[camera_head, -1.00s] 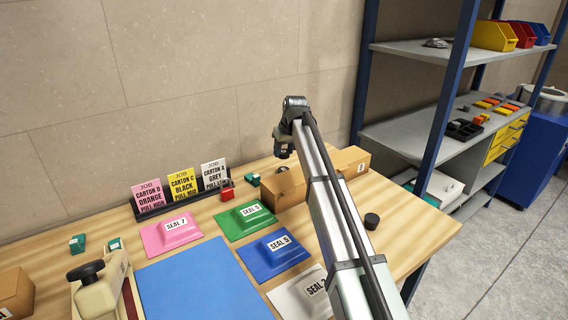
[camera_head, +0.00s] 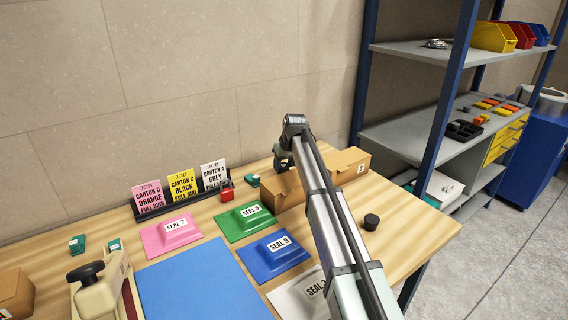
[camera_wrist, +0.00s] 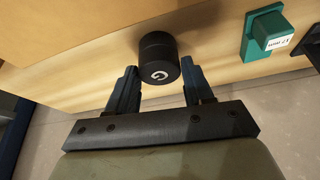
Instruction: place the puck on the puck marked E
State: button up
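My gripper (camera_head: 282,160) is pointing down behind the brown carton at the back of the table in the head view. In the wrist view my gripper (camera_wrist: 160,88) has its two dark fingers apart. A black puck (camera_wrist: 157,48) with a white letter that looks like G on its near face is at the fingertips, between them. Narrow gaps show on both sides, so it does not look clamped. Another black puck (camera_head: 371,221) lies on the table right of my arm; its marking is unreadable. I cannot make out a puck marked E.
The brown carton (camera_head: 347,165) stands close to my gripper. A green labelled block (camera_wrist: 262,33) is right of the puck in the wrist view. A red padlock (camera_head: 225,191), job cards (camera_head: 181,186) and coloured seal pads (camera_head: 245,221) lie left. The table's right end is mostly clear.

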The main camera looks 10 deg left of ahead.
jog(key=o, duration=0.4)
jog(key=shift+c, duration=0.2)
jog(key=shift+r, duration=0.15)
jog(key=v, duration=1.2)
jog(key=shift+o, duration=0.2)
